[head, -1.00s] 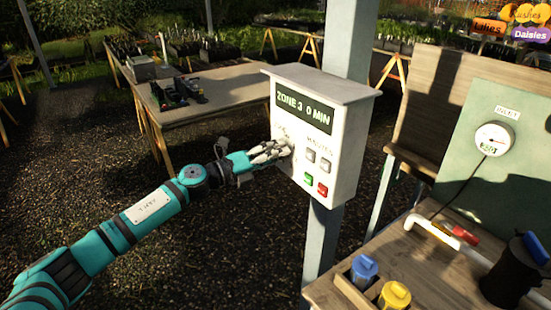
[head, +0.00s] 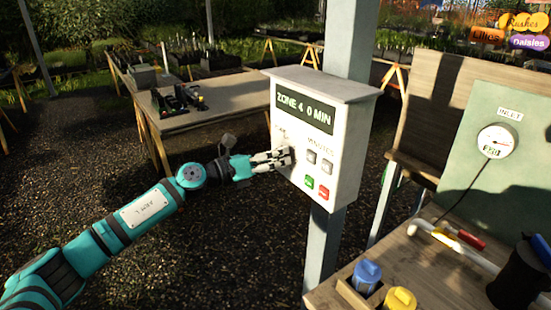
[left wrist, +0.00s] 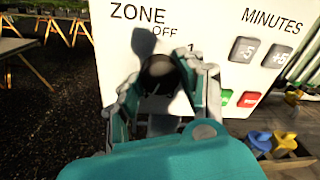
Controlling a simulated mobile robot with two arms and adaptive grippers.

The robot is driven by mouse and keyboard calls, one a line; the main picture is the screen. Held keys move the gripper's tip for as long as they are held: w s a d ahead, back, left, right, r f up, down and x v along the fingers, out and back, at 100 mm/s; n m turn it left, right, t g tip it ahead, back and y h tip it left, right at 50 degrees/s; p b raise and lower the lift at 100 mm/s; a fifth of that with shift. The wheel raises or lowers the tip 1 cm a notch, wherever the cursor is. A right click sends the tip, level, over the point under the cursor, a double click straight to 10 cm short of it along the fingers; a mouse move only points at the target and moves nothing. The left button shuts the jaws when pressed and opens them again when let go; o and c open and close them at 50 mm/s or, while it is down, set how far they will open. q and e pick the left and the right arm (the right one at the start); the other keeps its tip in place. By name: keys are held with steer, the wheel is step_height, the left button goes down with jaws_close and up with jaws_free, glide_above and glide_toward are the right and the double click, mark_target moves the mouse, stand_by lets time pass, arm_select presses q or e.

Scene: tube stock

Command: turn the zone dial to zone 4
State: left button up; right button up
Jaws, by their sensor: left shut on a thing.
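The white controller box (head: 341,120) is fixed to a grey post, and its display (head: 304,113) reads "ZONE 4 0 MIN". My left gripper (head: 284,157) reaches the left part of the box's front face, where the zone dial is mostly hidden behind the fingers. In the left wrist view, the dark round zone dial (left wrist: 158,68) sits below the "ZONE" and "OFF" labels, between the fingers of my left gripper (left wrist: 160,85), which is shut on it. The dial's other position marks are mostly covered. My right gripper is not in view.
Grey minutes buttons (head: 311,157), a green button (head: 309,182) and a red button (head: 323,193) sit right of the dial.

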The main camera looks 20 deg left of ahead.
arm_select(q)
steer(key=shift+f, duration=0.2)
steer(key=o, duration=1.2)
steer(key=shift+r, duration=0.1)
steer(key=v, duration=1.2)
